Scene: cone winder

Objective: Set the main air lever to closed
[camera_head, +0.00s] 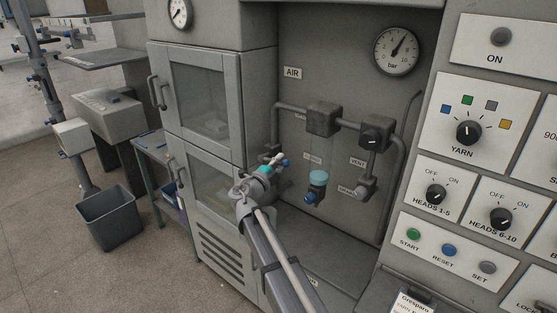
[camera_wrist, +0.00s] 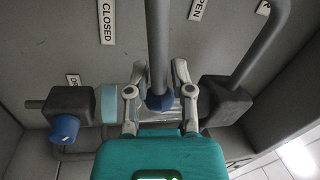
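In the wrist view a grey rod-shaped lever (camera_wrist: 157,45) with a blue rounded tip (camera_wrist: 159,102) runs down from the top edge. I take it for the main air lever; its pivot is out of frame. A CLOSED label (camera_wrist: 107,22) is to its left and a partly cut OPEN label (camera_wrist: 198,9) to its right. My gripper (camera_wrist: 160,85) has one finger on each side of the lever near its tip, with visible gaps, so it looks open. In the head view my gripper (camera_head: 276,163) is at the left of the AIR panel, and the lever cannot be clearly told apart there.
The recess holds pipes, a dark block (camera_head: 322,118), a block with a black knob (camera_head: 374,138), a teal bowl (camera_head: 318,177) and a pressure gauge (camera_head: 397,50). A glazed cabinet (camera_head: 198,92) is at left. A control panel (camera_head: 468,132) is at right. A grey bin (camera_head: 108,217) stands on the floor.

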